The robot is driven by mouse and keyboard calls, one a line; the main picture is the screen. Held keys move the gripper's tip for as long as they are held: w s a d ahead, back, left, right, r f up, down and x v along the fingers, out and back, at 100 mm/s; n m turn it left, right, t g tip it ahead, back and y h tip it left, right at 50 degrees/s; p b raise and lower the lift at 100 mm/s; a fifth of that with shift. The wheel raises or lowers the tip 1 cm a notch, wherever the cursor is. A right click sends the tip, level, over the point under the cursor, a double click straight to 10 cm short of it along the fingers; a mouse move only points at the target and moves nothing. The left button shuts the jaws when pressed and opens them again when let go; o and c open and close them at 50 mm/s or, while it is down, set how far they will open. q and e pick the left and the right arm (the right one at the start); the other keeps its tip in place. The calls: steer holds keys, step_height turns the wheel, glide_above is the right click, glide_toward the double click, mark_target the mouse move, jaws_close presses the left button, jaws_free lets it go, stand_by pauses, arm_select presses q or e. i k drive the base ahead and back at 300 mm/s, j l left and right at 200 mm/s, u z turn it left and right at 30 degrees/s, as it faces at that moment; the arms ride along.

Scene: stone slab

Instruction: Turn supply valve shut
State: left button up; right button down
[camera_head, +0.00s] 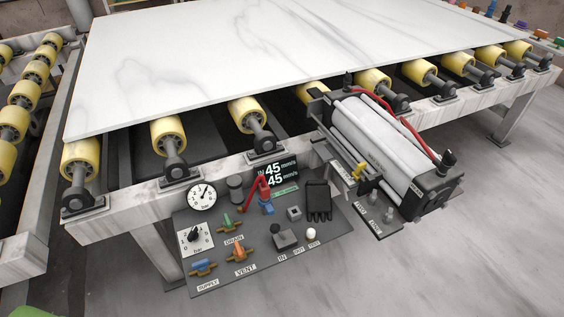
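The supply valve (203,267) has a blue handle on a small brass-coloured body. It sits at the lower left of the grey control panel (215,284), above the label SUPPLY. Its handle seems to lie roughly along the body, but it is too small to be sure. To its right is the vent valve (238,248) with an orange handle. Above that is the drain valve (229,223) with a green handle. A round pressure gauge (202,195) is at the panel's upper left. Neither of my grippers is in view.
A dial knob (195,236), a black digital display (277,173) and a black glove-shaped item (318,200) are also on the panel. A large cylinder unit (375,145) stands to the right. A white stone slab (270,55) lies on yellow rollers behind. The floor in front is clear.

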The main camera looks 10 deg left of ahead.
mark_target(201, 266)
steer(key=i+j+u, duration=0.1)
steer(key=u, duration=1.1)
